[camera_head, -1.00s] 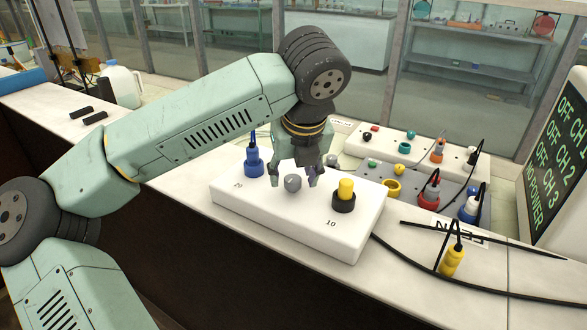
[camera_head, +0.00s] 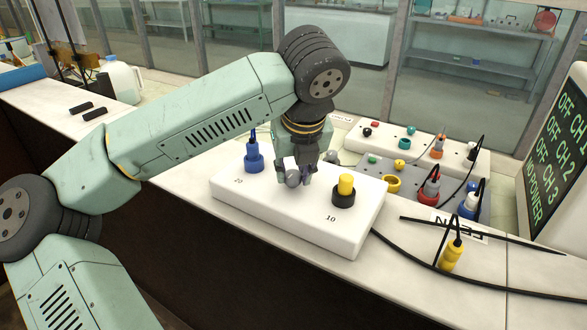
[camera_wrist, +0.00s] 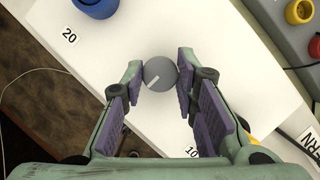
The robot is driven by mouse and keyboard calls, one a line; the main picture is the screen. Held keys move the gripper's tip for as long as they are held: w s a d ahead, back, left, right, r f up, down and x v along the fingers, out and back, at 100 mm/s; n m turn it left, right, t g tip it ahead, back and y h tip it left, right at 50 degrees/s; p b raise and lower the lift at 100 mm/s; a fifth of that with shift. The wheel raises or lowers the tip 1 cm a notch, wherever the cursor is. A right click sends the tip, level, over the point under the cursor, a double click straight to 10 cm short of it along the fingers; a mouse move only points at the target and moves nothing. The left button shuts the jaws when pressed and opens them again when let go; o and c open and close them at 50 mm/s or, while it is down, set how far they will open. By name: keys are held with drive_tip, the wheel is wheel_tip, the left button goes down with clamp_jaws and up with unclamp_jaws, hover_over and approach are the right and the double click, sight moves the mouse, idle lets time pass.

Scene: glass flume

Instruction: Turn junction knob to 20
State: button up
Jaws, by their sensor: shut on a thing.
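The junction knob (camera_head: 293,180) is a round grey knob on top of a white box (camera_head: 225,196). It also shows in the wrist view (camera_wrist: 160,73), where its short white line points down and left. The printed label 20 (camera_wrist: 69,35) is at upper left, and the label 10 (camera_wrist: 191,152) is at the bottom, partly covered by a finger. My gripper (camera_head: 293,178) comes down from above and is shut on the knob, one finger on each side. It also shows in the wrist view (camera_wrist: 160,80).
A blue plug (camera_head: 253,158) stands on the box near the 20, and a yellow plug in a black socket (camera_head: 344,192) near the 10. Behind is a grey panel with several coloured plugs (camera_head: 410,175). A loose yellow plug (camera_head: 452,256) and black cables lie at right.

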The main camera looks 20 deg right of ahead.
drive_tip(key=shift+f+m+b, duration=0.1)
drive_tip(key=shift+m+b, duration=0.2)
drive_tip(key=shift+b, duration=0.2)
clamp_jaws()
drive_tip(key=shift+a+f+m+h+b, duration=0.15)
drive_tip(key=shift+m+h+b, duration=0.35)
drive_tip(key=shift+m+b, duration=0.5)
drive_tip(key=m+h+b, duration=0.1)
drive_tip(key=m, duration=0.1)
drive_tip(key=m+g+b, duration=0.1)
drive_tip(key=m, duration=0.2)
drive_tip(key=shift+w+r+h+b, duration=0.1)
drive_tip(key=shift+r+h+b, duration=0.1)
drive_tip(key=shift+h+b, duration=0.2)
drive_tip(key=m+g, duration=0.1)
drive_tip(key=m, duration=0.1)
drive_tip(key=m+g+h, duration=0.1)
drive_tip(key=m, duration=0.2)
drive_tip(key=shift+w+a+r+m, duration=0.1)
drive_tip(key=shift+w+r+m, duration=0.05)
drive_tip(key=shift+m, duration=0.15)
drive_tip(key=shift+w+m+g+p, duration=0.1)
drive_tip(key=shift+m+g+p, duration=0.8)
drive_tip(key=shift+m, duration=1.4)
drive_tip(key=o, duration=1)
unclamp_jaws()
